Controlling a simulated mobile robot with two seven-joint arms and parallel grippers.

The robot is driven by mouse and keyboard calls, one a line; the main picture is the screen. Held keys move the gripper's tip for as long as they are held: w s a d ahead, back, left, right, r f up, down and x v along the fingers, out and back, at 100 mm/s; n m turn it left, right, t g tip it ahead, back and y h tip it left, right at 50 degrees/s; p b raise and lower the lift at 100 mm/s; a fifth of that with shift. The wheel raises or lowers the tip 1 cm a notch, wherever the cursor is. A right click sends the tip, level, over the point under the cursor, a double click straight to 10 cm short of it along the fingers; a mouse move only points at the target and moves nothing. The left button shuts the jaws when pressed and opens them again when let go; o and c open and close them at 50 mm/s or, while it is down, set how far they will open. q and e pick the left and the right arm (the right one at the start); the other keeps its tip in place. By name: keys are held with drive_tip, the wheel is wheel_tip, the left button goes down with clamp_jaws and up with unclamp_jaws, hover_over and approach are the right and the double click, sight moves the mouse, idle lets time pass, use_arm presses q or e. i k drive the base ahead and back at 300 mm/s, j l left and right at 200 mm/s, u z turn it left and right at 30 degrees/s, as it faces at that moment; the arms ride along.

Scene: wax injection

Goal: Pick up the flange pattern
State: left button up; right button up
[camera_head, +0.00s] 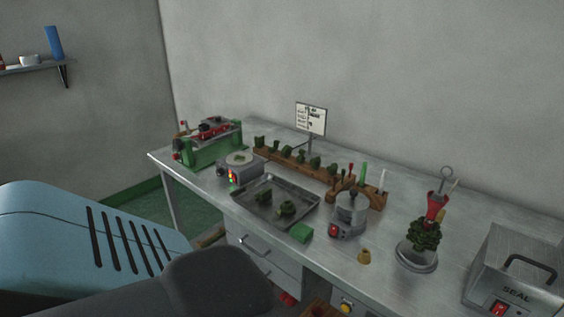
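Two dark green wax pieces lie in a shallow metal tray (248,211) on the bench: the left piece (265,197) and the right piece (287,208). The right one looks round and wide, like a flange, but it is too small to be sure. Several more green patterns (315,163) stand in a row on a long wooden rack (262,155) behind the tray. I cannot tell for certain which piece is the flange pattern. Neither of my grippers is in view, and nothing is seen touching the wax pieces.
A green press (212,145) and small heater (238,168) stand left. Large shapes block the lower left.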

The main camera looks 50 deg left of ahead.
sight(287, 207)
drive_tip(key=j, duration=0.45)
drive_tip(key=k+j, duration=0.15)
drive_tip(key=j, duration=0.7)
drive_tip(key=k+j, duration=0.15)
drive_tip(key=j, duration=0.3)
drive_tip(key=z, duration=0.05)
